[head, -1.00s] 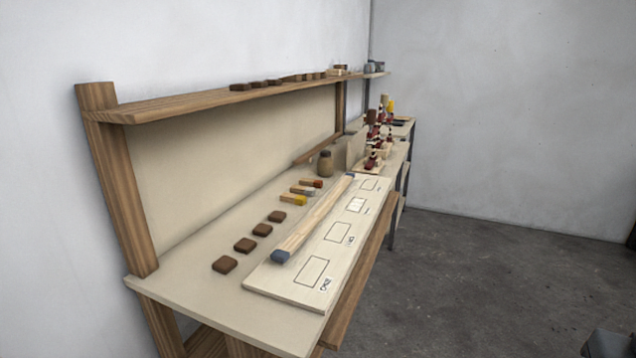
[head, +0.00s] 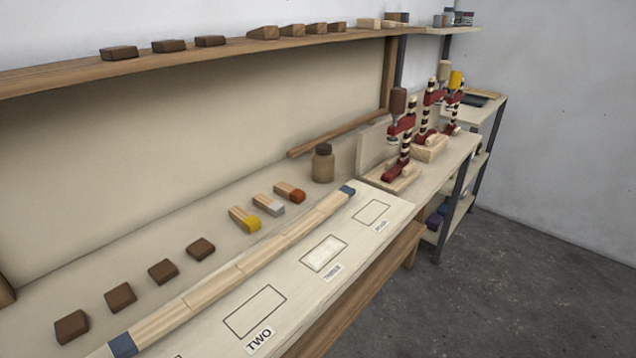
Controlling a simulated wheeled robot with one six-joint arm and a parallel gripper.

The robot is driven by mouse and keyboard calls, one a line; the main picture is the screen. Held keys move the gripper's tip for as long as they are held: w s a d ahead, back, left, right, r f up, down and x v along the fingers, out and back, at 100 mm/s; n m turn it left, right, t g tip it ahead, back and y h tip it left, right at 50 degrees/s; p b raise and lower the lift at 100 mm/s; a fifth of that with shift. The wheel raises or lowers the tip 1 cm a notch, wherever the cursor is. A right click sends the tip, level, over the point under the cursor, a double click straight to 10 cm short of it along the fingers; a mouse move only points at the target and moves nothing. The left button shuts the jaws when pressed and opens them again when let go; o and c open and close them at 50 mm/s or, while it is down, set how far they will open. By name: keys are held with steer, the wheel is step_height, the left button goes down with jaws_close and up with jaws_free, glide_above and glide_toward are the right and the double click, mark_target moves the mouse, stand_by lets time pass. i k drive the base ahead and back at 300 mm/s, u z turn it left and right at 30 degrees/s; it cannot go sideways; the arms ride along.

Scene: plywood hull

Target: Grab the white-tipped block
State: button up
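The white-tipped block (head: 268,205) lies flat on the workbench. It is a small wooden block whose near end is pale grey-white. It is the middle one of a slanting row of three, between a yellow-tipped block (head: 244,219) to its left and a red-tipped block (head: 290,193) to its right. Narrow gaps separate them, and nothing covers it. My gripper is not in view.
A long wooden strip with blue ends (head: 245,266) lies in front of the blocks. Several dark brown blocks (head: 162,271) lie left. A brown jar (head: 323,164) and red clamps (head: 397,160) stand right. A shelf (head: 215,56) overhangs behind.

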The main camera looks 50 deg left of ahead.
mark_target(272, 207)
steer(key=i, duration=1.9)
steer(key=u, duration=3.6)
steer(key=i, duration=1)
steer(key=u, duration=0.05)
